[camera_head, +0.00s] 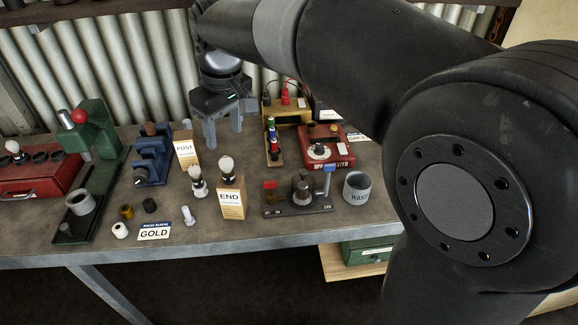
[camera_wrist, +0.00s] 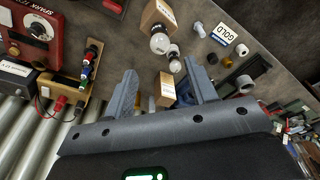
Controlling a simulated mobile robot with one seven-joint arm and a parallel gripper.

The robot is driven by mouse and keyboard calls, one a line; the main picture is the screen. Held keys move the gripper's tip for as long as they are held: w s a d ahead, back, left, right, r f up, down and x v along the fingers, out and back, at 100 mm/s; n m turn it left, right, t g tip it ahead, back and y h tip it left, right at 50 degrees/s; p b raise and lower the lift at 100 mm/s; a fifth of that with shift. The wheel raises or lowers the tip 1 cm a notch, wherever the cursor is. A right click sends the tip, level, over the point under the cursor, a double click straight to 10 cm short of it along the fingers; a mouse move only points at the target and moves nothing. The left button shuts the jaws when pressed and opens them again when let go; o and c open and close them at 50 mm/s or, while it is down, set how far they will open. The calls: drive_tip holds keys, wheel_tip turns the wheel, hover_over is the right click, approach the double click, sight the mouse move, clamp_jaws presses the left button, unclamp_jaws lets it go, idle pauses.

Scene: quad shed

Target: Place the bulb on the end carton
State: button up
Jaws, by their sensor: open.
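The END carton (camera_head: 231,206) stands upright near the bench front; it also shows in the wrist view (camera_wrist: 154,16). A bulb (camera_head: 227,166) with a pale globe appears to stand upright on its top, globe up; this bulb is in the wrist view (camera_wrist: 160,43) too. A second bulb (camera_head: 197,181) stands just left of the carton, also seen in the wrist view (camera_wrist: 174,64). My gripper (camera_head: 223,141) is open and empty, pointing down behind the END carton, apart from both bulbs. Its fingers (camera_wrist: 159,72) are spread in the wrist view.
The POST carton (camera_head: 187,153) stands left of my gripper. A blue vise (camera_head: 152,160), green press (camera_head: 95,143), red tester (camera_head: 326,145) and WASTE cup (camera_head: 357,187) surround the area. A GOLD card (camera_head: 154,232) and a bolt (camera_head: 188,216) lie in front.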

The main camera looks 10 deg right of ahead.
drive_tip(key=s+d+f+m+t, duration=0.2)
drive_tip(key=s+d+f+m, duration=0.1)
drive_tip(key=s+d, duration=0.6)
drive_tip(key=s+d+f+m+t+h, duration=0.1)
drive_tip(key=s+d+f+m+t, duration=0.1)
drive_tip(key=s+d+m, duration=0.4)
drive_tip(key=s+d, duration=0.3)
drive_tip(key=d, duration=0.3)
drive_tip(key=shift+s+f, duration=0.2)
drive_tip(key=shift+f, duration=0.2)
